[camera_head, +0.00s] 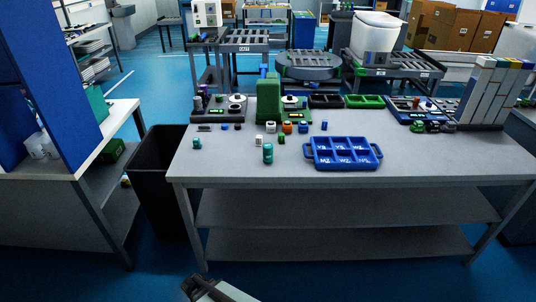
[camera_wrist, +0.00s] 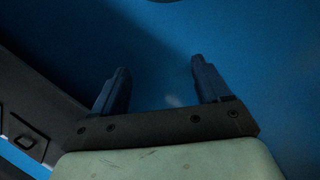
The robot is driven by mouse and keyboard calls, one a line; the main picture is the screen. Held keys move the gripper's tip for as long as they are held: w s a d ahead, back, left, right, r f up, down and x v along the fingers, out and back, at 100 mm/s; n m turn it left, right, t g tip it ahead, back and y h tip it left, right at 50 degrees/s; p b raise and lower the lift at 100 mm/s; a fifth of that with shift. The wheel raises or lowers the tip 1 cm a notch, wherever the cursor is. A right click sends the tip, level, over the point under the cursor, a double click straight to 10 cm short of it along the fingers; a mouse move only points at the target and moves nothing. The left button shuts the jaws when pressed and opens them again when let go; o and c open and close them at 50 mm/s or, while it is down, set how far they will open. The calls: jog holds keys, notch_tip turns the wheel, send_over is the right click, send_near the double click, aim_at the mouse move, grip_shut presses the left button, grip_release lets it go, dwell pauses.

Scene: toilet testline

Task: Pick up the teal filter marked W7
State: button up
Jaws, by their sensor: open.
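A teal cylinder (camera_head: 268,153) stands near the front edge of the grey table, left of the blue tray. A smaller teal piece (camera_head: 197,143) sits at the table's left end. No W7 mark is readable on either, so I cannot tell which is the W7 filter. My gripper (camera_wrist: 160,72) is open and empty in the wrist view, with its two dark fingers apart over blue floor. In the head view only a part of my arm shows at the bottom edge, low in front of the table and well away from the teal pieces.
The blue tray (camera_head: 310,162) has marked compartments. Small white, orange, blue and green pieces stand behind the taller teal cylinder. A green machine (camera_head: 268,100) and dark trays line the table's back. A black bin (camera_head: 160,180) stands left. The table's front right (camera_head: 440,165) is clear.

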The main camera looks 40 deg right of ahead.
jog(key=w+d+r+t+h, duration=0.1)
jog(key=w+r+t, duration=0.1)
jog(key=w+r, duration=0.5)
jog(key=w+d+r+t, duration=0.15)
jog(key=w+r, duration=0.25)
jog(key=w, duration=0.8)
jog(key=w+d+r+t+h, duration=0.1)
jog(key=w+r+t, duration=0.1)
jog(key=w+r, duration=0.5)
jog(key=w+d+r+m+t+h, duration=0.1)
jog(key=w+d+r+t, duration=0.1)
jog(key=w+r, duration=0.95)
jog(key=w+d+r+m+t+h, duration=0.1)
jog(key=w+d+r+t, duration=0.2)
jog(key=w+r, duration=0.8)
notch_tip(320, 180, up, 12)
jog(key=m+g+y, duration=0.5)
jog(key=m+g, duration=0.2)
jog(key=m, duration=1.5)
send_over(268, 152)
jog(key=w+d, duration=0.2)
jog(key=shift+s+a, duration=0.15)
jog(key=shift+f, duration=0.35)
notch_tip(268, 152, down, 13)
jog(key=shift+a, duration=0.1)
